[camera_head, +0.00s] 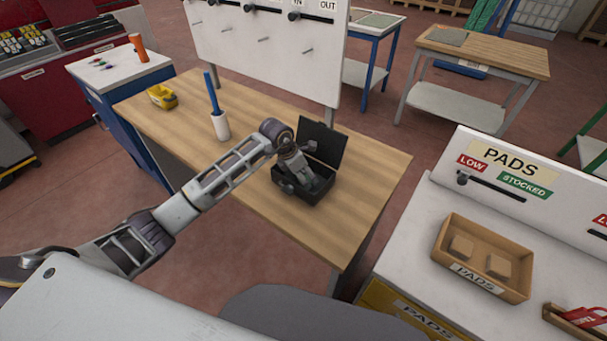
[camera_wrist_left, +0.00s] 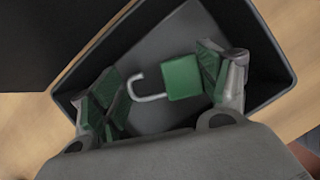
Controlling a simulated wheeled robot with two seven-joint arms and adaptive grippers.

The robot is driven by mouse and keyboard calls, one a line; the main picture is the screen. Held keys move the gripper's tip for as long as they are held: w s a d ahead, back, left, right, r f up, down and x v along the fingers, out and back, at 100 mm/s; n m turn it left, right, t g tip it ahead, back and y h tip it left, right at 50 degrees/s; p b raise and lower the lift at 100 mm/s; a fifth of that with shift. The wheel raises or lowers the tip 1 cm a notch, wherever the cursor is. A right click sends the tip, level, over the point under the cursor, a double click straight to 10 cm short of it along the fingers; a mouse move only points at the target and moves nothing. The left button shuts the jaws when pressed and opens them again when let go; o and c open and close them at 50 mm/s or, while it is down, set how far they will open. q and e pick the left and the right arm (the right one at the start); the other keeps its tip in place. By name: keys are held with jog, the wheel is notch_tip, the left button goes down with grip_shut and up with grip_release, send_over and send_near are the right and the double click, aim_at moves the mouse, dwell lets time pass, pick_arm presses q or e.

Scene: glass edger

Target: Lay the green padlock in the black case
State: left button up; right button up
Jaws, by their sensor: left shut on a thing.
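The black case (camera_head: 292,197) stands on the wooden table with its lid (camera_head: 324,145) raised at the back. My left gripper (camera_head: 304,184) points down into the case's opening. In the head view the padlock is hidden by the gripper and case. My right gripper is not in view.
The wooden table (camera_head: 350,225) also bears a white cup with a blue-handled tool (camera_head: 221,125) and a yellow object (camera_head: 161,97). A white board (camera_head: 265,50) rises behind. At right, a white bench holds a wooden pads tray (camera_head: 447,240). The table's right end is clear.

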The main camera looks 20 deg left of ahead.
pick_arm(q)
jog(key=shift+f, duration=0.4)
jog(key=shift+f, duration=0.2)
jog(key=o, duration=0.8)
jog(key=shift+r, duration=0.15)
jog(key=shift+r, duration=0.15)
jog(key=b+v, duration=0.2)
jog(key=v, duration=0.9)
jog(key=shift+s+a+r, duration=0.15)
jog(key=shift+s+r, duration=0.05)
jog(key=shift+r, duration=0.15)
